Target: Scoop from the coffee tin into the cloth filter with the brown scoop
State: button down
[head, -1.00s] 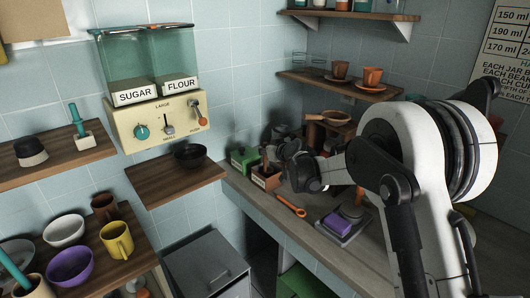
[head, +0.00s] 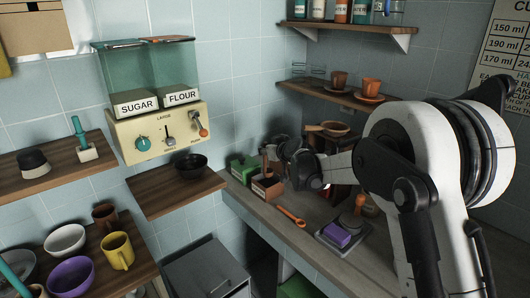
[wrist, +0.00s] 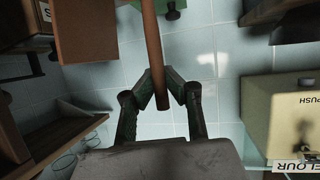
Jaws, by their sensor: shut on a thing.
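My gripper (wrist: 160,90) is shut on the brown scoop's handle (wrist: 153,50), which runs up out of the wrist view's top edge. The scoop's bowl is out of that view. In the head view my gripper (head: 271,156) is over the back of the counter, above a small reddish-brown box (head: 266,190), which seems to be the coffee tin. Its contents cannot be seen. A tan round piece with a wooden handle (head: 336,128), perhaps the cloth filter, stands behind my gripper to the right; my arm partly hides what is below it.
A green box (head: 243,171) stands left of the brown box. An orange spoon (head: 291,215) and a grey tray (head: 325,238) with a purple block (head: 337,235) lie in front. A shelf with a black bowl (head: 191,164) and the sugar-flour dispenser (head: 158,134) are at left.

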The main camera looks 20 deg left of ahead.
jog(key=shift+r, duration=0.3)
dwell(0.4)
jog(key=shift+r+p, duration=0.9)
jog(key=shift+r, duration=1.55)
jog(key=shift+d, duration=0.1)
